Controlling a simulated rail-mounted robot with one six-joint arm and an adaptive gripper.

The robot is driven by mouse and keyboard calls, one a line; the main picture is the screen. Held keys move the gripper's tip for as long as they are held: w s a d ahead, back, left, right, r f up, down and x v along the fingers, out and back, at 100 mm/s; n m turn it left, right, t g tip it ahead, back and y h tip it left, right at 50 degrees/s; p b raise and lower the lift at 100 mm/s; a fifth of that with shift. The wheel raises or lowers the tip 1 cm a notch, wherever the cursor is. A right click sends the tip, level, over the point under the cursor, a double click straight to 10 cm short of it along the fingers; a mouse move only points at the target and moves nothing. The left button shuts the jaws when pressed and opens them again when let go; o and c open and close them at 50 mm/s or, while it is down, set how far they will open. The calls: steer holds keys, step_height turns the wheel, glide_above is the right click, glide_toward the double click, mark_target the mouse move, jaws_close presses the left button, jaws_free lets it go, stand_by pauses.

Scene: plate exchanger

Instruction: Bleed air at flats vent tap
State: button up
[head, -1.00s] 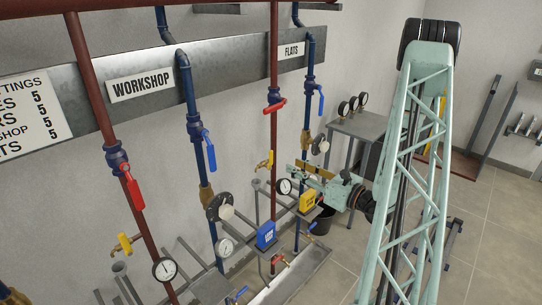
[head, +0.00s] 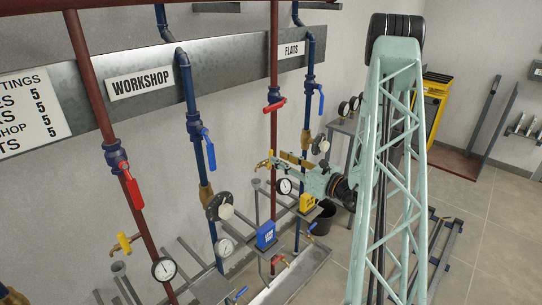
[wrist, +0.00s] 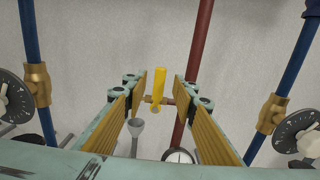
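The flats vent tap has a yellow lever that stands upright in the wrist view (wrist: 159,82), on a brass stub beside a red pipe (wrist: 200,70). In the head view the tap (head: 262,165) shows at the red flats pipe (head: 274,60), partly covered by my gripper. My gripper (head: 278,160) is open and empty, pointing at the tap. In the wrist view my gripper's two ribbed yellow-brown pads (wrist: 155,105) stand apart, one on each side of the lever. The lever appears between and beyond the fingertips, and I see no contact. The FLATS sign (head: 291,51) hangs above.
A grey funnel (wrist: 137,127) is below the tap, with a pressure gauge (wrist: 178,156) beside it. Blue pipes with brass fittings and round dials flank both sides. A red lever (head: 275,106) and blue lever (head: 321,100) sit above my gripper. A dark bucket (head: 324,219) stands on the floor.

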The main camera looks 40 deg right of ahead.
mark_target(271, 154)
steer(key=shift+w+a, duration=0.15)
steer(key=shift+w, duration=1.25)
steer(key=shift+w+a, duration=0.1)
steer(key=shift+w, duration=1.25)
jaws_close()
